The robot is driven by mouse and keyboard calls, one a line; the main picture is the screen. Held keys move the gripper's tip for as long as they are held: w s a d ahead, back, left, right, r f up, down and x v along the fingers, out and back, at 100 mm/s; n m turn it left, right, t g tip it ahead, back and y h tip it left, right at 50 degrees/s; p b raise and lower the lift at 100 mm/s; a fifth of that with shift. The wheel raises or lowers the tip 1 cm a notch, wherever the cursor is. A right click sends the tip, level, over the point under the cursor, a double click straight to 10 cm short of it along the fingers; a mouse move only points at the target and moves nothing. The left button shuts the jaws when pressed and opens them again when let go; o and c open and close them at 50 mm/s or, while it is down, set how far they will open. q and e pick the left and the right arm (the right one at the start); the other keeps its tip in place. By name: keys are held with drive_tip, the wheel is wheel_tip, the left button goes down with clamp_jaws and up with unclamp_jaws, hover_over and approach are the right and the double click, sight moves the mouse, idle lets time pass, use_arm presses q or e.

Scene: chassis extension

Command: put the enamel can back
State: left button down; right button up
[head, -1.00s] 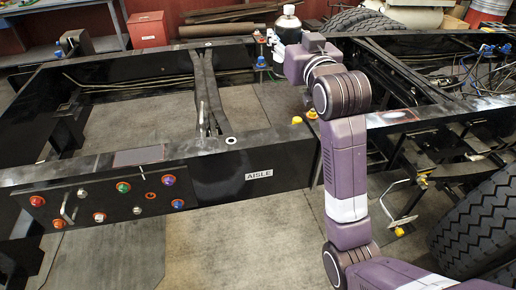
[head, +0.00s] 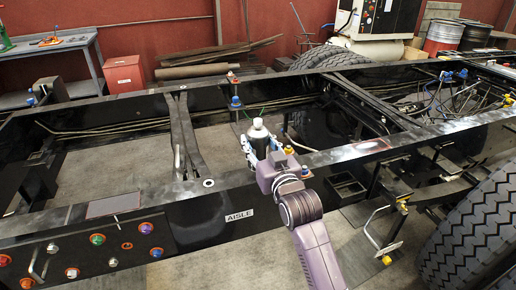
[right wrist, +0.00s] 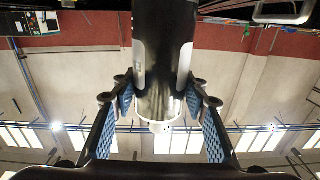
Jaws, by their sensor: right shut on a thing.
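In the right wrist view the can (right wrist: 164,60) stands between the blue-padded fingers of the right gripper (right wrist: 163,105). The can's lower part is hidden behind my gripper in the head view. I cannot tell whether its base touches anything. My left gripper is not in view.
Cross members (head: 180,130) lie left, large tyres (head: 473,222) right. A workbench (head: 45,65) and red box (head: 124,74) stand behind.

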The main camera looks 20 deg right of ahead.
drive_tip(key=shift+f, duration=1.1)
drive_tip(key=o, duration=1.5)
drive_tip(key=shift+f, duration=0.2)
drive_tip(key=shift+o, duration=0.2)
drive_tip(key=shift+r, duration=0.25)
drive_tip(key=s+b, duration=0.1)
drive_tip(key=s, duration=1.1)
drive_tip(key=shift+d+b, duration=0.2)
drive_tip(key=shift+b, duration=0.1)
drive_tip(key=shift+f, duration=0.2)
